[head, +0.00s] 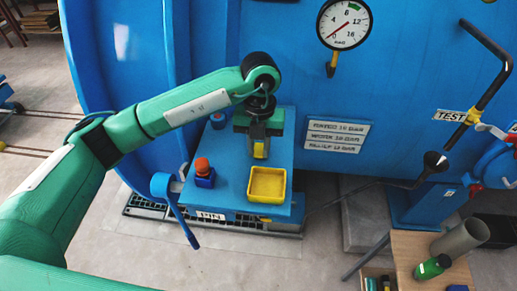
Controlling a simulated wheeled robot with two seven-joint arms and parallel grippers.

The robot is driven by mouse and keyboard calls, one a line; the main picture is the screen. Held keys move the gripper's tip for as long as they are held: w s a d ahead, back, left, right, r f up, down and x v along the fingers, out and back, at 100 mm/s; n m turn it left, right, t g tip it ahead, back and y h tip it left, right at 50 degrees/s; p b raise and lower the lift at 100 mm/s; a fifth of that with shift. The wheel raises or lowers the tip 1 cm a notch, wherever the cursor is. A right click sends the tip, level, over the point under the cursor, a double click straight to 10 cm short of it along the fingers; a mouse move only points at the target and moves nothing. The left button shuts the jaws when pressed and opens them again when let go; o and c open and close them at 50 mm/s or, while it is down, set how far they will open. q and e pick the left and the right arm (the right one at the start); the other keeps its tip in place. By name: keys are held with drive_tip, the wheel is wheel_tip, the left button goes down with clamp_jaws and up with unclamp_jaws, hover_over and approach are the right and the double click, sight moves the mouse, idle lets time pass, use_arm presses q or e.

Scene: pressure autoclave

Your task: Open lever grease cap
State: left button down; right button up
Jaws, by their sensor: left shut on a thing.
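My left gripper (259,151) points down over the blue platform (232,176) at the front of the autoclave. It is shut on a small yellow piece that shows between its fingers; the gripper hides most of it. An orange cap (202,164) sits on a small blue block (204,181) to the left of the gripper, apart from it. A blue lever (181,222) hangs down at the platform's left edge. I cannot tell from this view which part is the lever's grease cap. My right gripper is out of view.
A yellow tray (267,198) stands on the platform just in front of the gripper. A small round blue fitting (217,121) is behind the orange cap. A pressure gauge (345,22) is above. A wooden stand (410,250) with a green bottle (432,267) is at lower right.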

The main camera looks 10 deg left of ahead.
use_arm(q)
drive_tip(key=shift+w+r+g, duration=0.25)
drive_tip(key=shift+w+g, duration=0.1)
drive_tip(key=shift+g, duration=0.45)
drive_tip(key=shift+w+r+g, duration=0.3)
drive_tip(key=shift+g, duration=0.4)
drive_tip(key=shift+w+r+g, duration=0.2)
drive_tip(key=shift+w+g, duration=0.05)
drive_tip(key=shift+g, duration=0.35)
drive_tip(key=shift+w+r+g+p, duration=0.1)
drive_tip(key=shift+w+g+p, duration=0.2)
drive_tip(key=shift+g, duration=0.4)
drive_tip(key=c, duration=1.2)
unclamp_jaws()
